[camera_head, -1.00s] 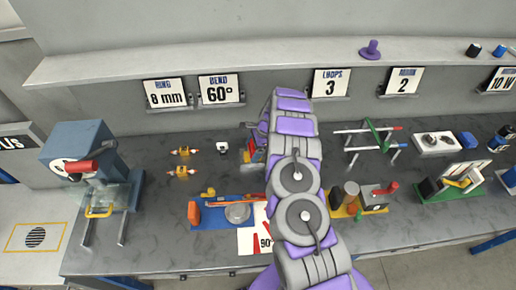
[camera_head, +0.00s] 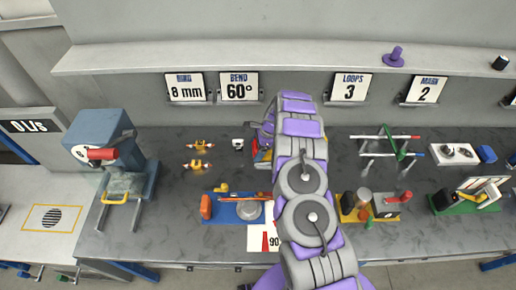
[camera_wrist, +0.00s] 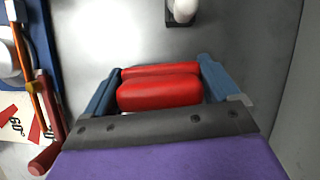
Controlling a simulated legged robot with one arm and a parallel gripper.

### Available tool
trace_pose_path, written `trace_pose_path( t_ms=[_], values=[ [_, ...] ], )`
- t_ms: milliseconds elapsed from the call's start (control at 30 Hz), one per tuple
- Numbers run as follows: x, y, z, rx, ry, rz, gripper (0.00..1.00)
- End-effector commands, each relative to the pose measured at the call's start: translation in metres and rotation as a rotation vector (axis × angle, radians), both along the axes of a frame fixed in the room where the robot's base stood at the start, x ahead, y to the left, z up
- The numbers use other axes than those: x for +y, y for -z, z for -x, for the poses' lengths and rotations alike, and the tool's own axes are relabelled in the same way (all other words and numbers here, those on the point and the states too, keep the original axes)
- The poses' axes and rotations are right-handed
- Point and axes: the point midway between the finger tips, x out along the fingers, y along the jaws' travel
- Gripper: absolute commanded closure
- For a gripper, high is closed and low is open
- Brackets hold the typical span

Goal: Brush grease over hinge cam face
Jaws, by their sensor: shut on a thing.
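In the wrist view my gripper (camera_wrist: 160,70) has its two blue fingers on either side of a red, rounded block-like piece (camera_wrist: 160,93), held between them. Whether this is a brush handle cannot be told, and no bristles show. In the head view my arm hides most of the gripper; some red, blue and yellow (camera_head: 261,152) shows beside the arm on the bench. I cannot pick out a hinge cam face or a grease pot with certainty. A white rounded piece (camera_wrist: 183,9) stands ahead of the gripper in the wrist view.
A blue press (camera_head: 105,140) stands far left. A yellow-based fixture (camera_head: 350,214) and a green-handled rack (camera_head: 388,143) are right.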

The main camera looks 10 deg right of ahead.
Motion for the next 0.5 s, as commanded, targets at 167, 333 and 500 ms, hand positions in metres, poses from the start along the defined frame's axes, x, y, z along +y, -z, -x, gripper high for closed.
trace_pose_path(
  t_ms=[167,333,500],
  values=[
    [0.000,-0.006,0.000,-0.001,0.000,0.000,0.49],
    [0.000,-0.021,0.000,-0.002,0.001,-0.001,0.49],
    [0.000,-0.036,0.000,-0.001,0.001,-0.001,0.49]
  ],
)
